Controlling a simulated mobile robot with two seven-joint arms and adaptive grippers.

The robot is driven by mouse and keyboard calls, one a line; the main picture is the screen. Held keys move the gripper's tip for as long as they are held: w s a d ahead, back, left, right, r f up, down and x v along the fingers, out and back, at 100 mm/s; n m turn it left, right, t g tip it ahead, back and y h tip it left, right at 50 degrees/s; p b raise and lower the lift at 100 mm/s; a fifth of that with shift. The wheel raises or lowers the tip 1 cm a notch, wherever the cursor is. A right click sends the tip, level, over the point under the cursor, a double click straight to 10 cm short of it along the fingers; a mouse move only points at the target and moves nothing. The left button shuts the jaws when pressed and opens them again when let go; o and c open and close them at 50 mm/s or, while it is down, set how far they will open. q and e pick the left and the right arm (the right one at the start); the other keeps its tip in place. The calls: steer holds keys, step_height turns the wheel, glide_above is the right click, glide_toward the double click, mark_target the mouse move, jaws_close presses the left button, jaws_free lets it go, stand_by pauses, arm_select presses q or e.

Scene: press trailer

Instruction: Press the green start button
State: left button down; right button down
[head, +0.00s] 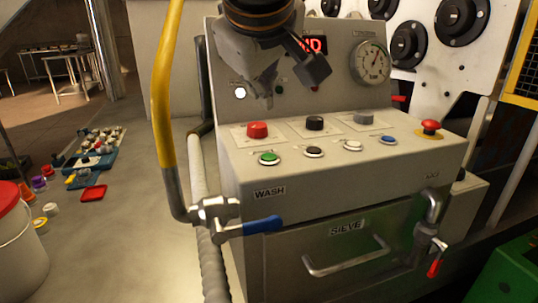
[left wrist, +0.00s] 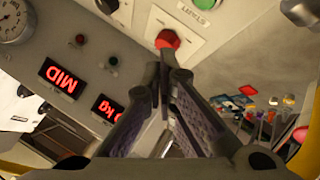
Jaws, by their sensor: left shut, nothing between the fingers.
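The green start button (head: 269,158) sits in a pale ring on the front left of the console's sloping top. A green patch that looks like it is cut off by the top edge of the left wrist view (left wrist: 206,4). My left gripper (head: 269,98) is above and behind the button, in front of the console's upright panel, with its fingers pointing down. It is shut and empty, and apart from the green button. In the left wrist view its fingers meet (left wrist: 164,76) just below the red button. My right gripper is not in view.
A red button (head: 257,130) stands just behind the green one, with black and grey ones to its right. Several flat buttons and a red mushroom knob (head: 431,126) share the top. A yellow rail (head: 167,90) rises at left. Below are a blue-handled valve (head: 262,225) and the sieve drawer (head: 345,262).

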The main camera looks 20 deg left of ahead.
mark_target(264, 157)
arm_select(q)
steer(key=shift+f, duration=3.15)
steer(key=shift+f, duration=0.1)
steer(key=shift+f, duration=0.35)
steer(key=shift+f, duration=0.4)
steer(key=shift+r, duration=0.8)
steer(key=shift+r, duration=2.55)
